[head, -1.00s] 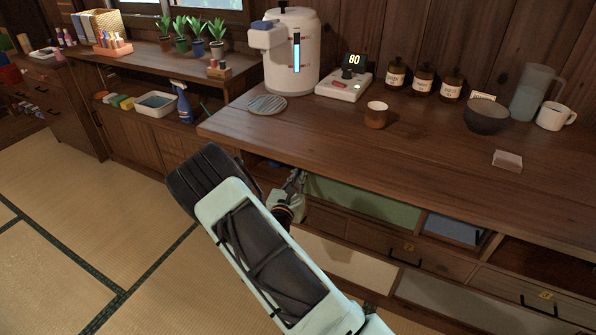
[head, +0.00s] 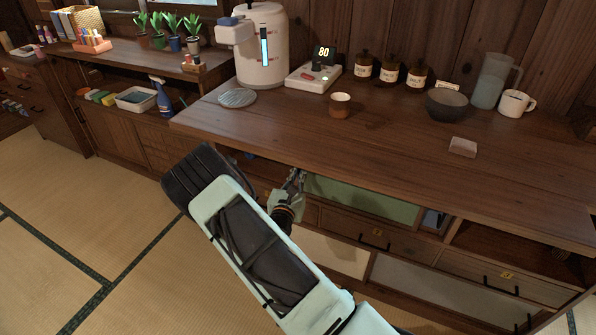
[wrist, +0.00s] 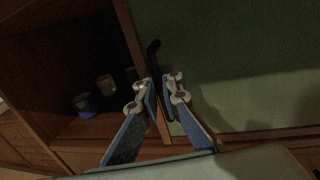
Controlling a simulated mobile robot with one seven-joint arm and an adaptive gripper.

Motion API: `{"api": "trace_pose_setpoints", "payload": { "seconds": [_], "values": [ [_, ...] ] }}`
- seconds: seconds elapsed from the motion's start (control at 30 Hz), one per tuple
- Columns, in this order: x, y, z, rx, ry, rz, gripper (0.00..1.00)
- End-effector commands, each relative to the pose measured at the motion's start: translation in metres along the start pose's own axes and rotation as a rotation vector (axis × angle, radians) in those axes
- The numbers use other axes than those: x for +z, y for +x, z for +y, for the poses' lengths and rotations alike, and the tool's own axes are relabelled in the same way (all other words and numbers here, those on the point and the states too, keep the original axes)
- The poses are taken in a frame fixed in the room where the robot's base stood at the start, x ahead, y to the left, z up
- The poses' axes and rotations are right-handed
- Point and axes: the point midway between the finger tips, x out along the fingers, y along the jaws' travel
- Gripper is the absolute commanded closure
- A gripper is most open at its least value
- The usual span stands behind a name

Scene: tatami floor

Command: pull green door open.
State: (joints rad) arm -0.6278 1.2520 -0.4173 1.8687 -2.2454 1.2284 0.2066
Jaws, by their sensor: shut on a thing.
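The green door (head: 360,198) is a flat panel in the cabinet under the wooden counter. It fills much of the wrist view's right side (wrist: 230,60). A dark handle (wrist: 152,50) stands at its left edge. My gripper (head: 294,180) is at this left edge, low under the counter front. In the wrist view my gripper (wrist: 162,82) is shut on the handle; the exact contact is dark and partly hidden by the fingers. Left of the door, an open compartment shows small cups (wrist: 84,102) inside.
The counter (head: 400,150) overhangs my gripper and holds a water dispenser (head: 262,45), a scale, a cup, jars and a bowl. Drawers with dark handles (head: 375,238) lie below the door. A blue item (head: 432,219) shows at its right. Tatami floor (head: 110,220) is clear at left.

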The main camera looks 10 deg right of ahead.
Motion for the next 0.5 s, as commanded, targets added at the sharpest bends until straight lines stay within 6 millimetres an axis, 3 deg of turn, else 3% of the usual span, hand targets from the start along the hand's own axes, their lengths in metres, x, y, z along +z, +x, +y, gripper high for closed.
{"api": "trace_pose_setpoints", "payload": {
  "seconds": [0.37, 0.4, 0.5],
  "values": [
    [-0.0015, -0.0012, 0.0004, 0.002, -0.001, 0.003, 1.00],
    [-0.0015, -0.0012, 0.0005, 0.002, -0.001, 0.003, 0.93],
    [-0.0014, -0.0010, 0.0005, 0.002, 0.000, 0.002, 0.86]
  ]
}}
